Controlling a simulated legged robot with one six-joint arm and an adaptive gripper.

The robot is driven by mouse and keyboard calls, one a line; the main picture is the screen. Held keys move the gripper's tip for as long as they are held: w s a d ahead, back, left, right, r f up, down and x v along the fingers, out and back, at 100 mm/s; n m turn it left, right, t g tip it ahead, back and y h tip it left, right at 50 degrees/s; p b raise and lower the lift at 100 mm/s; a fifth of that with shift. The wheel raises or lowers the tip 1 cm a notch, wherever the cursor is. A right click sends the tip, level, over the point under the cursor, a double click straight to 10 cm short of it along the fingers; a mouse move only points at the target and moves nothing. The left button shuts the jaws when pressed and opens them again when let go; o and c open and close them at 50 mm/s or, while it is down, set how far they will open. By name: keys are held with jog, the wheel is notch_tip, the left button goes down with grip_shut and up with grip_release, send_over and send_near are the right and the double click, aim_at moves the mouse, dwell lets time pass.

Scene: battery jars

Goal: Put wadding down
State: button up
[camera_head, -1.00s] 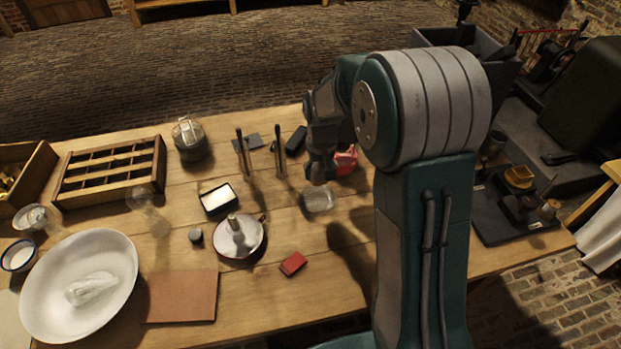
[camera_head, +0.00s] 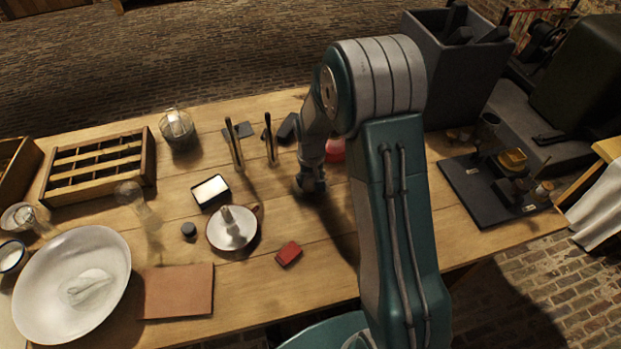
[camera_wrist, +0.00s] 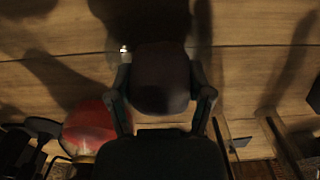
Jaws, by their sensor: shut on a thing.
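My gripper (camera_head: 309,184) is low over the middle of the bench, seen from behind my arm. In the wrist view its two fingers (camera_wrist: 162,95) close on a dark, rounded lump, which I take to be the wadding (camera_wrist: 160,78). It is in deep shadow, so its texture does not show. In the head view the lump is hidden by the gripper. Whether it touches the boards is hard to tell. A wide white bowl (camera_head: 50,262) at the left holds a pale, crumpled-looking thing (camera_head: 90,287).
A round red thing (camera_head: 335,150) is just behind the gripper, also in the wrist view (camera_wrist: 88,126). Bare boards lie in front.

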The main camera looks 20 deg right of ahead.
aim_at(311, 175)
jog(key=o, duration=1.1)
notch_tip(311, 175, up, 12)
jog(key=s+r+t, duration=0.3)
jog(key=s+r, duration=0.7)
jog(key=r, duration=0.2)
jog(key=s+r+t, duration=0.2)
jog(key=s+r, duration=0.2)
jog(key=s, duration=1.1)
jog(key=shift+r+t, duration=0.15)
jog(key=shift+t, duration=0.15)
